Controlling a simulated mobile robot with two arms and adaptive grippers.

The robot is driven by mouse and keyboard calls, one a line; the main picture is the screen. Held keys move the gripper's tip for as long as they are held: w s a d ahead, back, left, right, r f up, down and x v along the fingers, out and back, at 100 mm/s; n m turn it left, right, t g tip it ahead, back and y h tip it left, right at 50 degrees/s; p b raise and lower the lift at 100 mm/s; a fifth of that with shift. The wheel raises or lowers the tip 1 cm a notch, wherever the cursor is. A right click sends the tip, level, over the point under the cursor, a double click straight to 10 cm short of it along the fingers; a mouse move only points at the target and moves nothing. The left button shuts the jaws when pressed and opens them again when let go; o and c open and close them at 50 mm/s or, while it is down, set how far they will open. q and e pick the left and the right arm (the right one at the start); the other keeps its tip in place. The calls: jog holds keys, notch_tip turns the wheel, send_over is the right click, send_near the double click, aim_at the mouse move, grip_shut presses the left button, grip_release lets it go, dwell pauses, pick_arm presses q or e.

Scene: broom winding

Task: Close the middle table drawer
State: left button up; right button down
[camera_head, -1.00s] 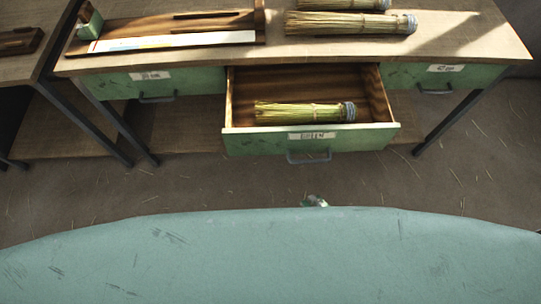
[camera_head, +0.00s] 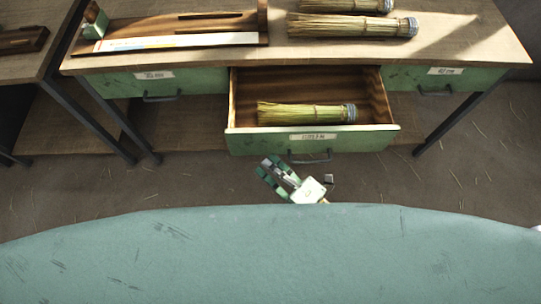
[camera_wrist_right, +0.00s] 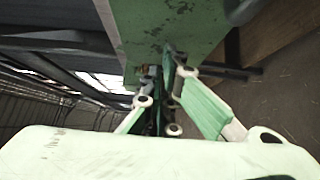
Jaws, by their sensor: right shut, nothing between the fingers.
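The middle drawer (camera_head: 262,143) of the table is pulled out, with a green front, a white label and a dark handle (camera_head: 312,157). A straw broom bundle (camera_head: 300,112) with a grey band at its right end lies inside it. My right gripper (camera_head: 268,168) is shut and empty, just in front of the drawer front and left of the handle. In the right wrist view the closed fingertips (camera_wrist_right: 167,62) are close to a green panel (camera_wrist_right: 165,25); I cannot tell whether they touch. My left gripper is not in view.
The table top (camera_head: 400,55) holds more broom bundles (camera_head: 350,26) and a wooden tray (camera_head: 190,32). The left drawer (camera_head: 195,82) and right drawer (camera_head: 405,76) are shut. Dark table legs (camera_head: 449,122) stand at both sides. Another table (camera_head: 25,68) is at the left.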

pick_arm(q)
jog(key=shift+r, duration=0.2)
pick_arm(e)
jog(key=w, duration=0.2)
jog(key=shift+w, duration=0.3)
